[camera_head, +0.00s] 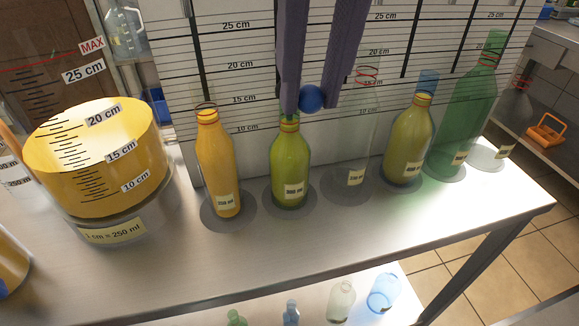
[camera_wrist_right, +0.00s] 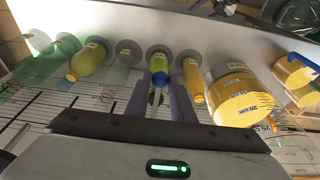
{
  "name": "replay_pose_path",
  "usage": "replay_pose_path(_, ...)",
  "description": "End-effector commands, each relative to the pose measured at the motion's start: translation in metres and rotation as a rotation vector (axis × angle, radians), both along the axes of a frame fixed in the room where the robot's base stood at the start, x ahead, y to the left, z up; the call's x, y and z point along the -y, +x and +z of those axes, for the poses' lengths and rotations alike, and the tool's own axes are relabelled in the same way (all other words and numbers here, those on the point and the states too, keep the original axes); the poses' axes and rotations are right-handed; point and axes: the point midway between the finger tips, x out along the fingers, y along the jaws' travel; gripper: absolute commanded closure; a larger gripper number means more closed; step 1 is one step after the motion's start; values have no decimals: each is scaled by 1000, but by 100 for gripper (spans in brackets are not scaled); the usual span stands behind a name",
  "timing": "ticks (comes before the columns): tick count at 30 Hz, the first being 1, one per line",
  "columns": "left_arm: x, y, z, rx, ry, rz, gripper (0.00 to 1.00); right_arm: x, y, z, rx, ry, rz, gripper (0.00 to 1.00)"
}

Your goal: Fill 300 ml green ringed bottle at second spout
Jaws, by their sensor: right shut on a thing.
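The green bottle (camera_head: 289,168) stands upright on a round grey disc, second from the left in the row. It has an orange ring at its neck and a label too small to read surely. It looks yellow-green up to around the neck; the exact level is unclear. My right gripper (camera_head: 312,101) comes down from above, its two purple fingers shut on a blue ball-shaped knob (camera_head: 311,98) at the height of the bottle's mouth. In the right wrist view the knob (camera_wrist_right: 159,78) sits between the fingers and covers the bottle's mouth. The spout is hidden. My left gripper is out of view.
An amber bottle (camera_head: 217,160) stands to the left, a clear bottle (camera_head: 352,150) with red rings to the right, then a yellow-green bottle (camera_head: 409,143) and a tall green one (camera_head: 465,115). A large yellow measuring vessel (camera_head: 97,165) stands left. A scale panel (camera_head: 240,65) is behind.

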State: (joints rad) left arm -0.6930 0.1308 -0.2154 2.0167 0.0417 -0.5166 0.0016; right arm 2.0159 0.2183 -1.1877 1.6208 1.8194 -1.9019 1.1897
Motion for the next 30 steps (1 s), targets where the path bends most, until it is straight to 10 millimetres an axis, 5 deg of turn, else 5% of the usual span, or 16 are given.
replay_pose_path(7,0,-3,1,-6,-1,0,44,0,0,2,0,0,0,93)
replay_pose_path(30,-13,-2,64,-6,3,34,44,0,0,82,0,0,0,93)
